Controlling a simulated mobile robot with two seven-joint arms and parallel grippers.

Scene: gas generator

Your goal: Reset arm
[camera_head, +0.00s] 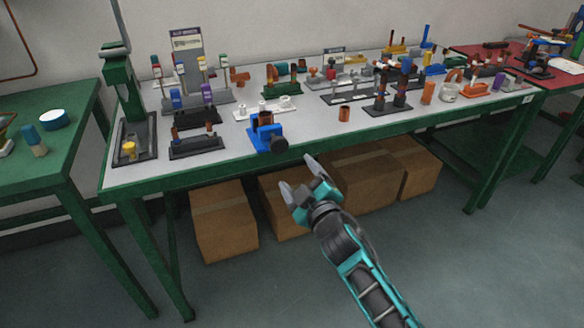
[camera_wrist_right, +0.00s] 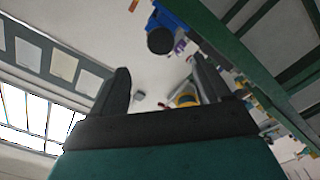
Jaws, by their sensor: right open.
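My right gripper (camera_head: 300,178) is open and empty. It hangs in the air in front of the front edge of the grey-topped workbench (camera_head: 300,142), near a blue fixture (camera_head: 262,134) with a black round knob (camera_head: 279,145). In the right wrist view, the two fingers of my right gripper (camera_wrist_right: 162,92) stand apart with nothing between them that they touch. The blue fixture and its dark knob (camera_wrist_right: 160,40) show above the fingers there. My left gripper is not in view.
The workbench carries many small parts on stands, with a green press (camera_head: 122,85) at its left. Cardboard boxes (camera_head: 222,222) stand on the floor under it. A green table (camera_head: 50,125) is at the left and a red table (camera_head: 560,78) at the right. The floor in front is clear.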

